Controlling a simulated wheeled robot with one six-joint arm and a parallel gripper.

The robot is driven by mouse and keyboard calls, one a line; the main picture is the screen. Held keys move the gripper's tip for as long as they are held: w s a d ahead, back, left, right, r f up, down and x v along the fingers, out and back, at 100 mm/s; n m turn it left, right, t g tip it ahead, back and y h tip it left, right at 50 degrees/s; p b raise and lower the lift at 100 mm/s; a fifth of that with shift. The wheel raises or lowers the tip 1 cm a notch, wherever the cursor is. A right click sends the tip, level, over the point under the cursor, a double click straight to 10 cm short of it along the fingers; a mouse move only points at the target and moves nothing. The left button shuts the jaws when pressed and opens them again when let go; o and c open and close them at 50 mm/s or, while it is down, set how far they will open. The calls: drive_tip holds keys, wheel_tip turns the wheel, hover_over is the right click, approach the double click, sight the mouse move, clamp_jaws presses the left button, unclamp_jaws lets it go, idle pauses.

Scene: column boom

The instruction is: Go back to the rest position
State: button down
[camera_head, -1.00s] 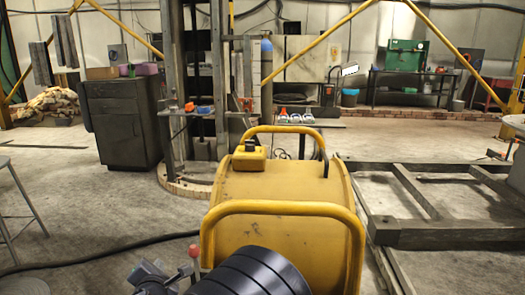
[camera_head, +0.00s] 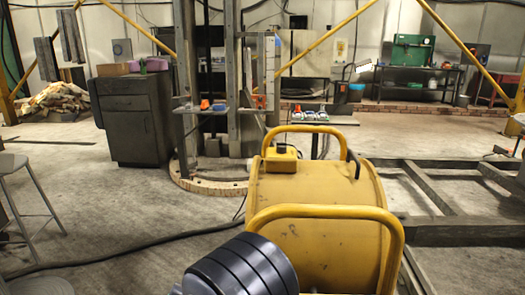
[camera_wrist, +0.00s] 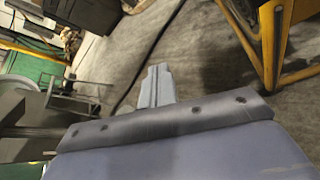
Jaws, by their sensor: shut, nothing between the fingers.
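My gripper (camera_wrist: 157,86) shows in the wrist view, its grey fingers together with nothing between them. It points out over bare grey concrete floor and touches nothing that I can see. In the head view the gripper is out of sight; only a dark ribbed link of my arm shows at the bottom centre, in front of the yellow drum-like machine (camera_head: 320,205).
A yellow tube frame (camera_wrist: 268,50) stands at the upper right in the wrist view. In the head view a dark cabinet (camera_head: 135,120) stands at the left, a stool (camera_head: 35,195) at the left edge, and a steel floor frame (camera_head: 450,230) at the right. A cable (camera_head: 110,255) crosses open floor.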

drive_tip(key=a+p+v, duration=0.1)
drive_tip(key=v, duration=0.5)
drive_tip(key=shift+s+d+f, duration=0.15)
drive_tip(key=shift+s+d, duration=0.2)
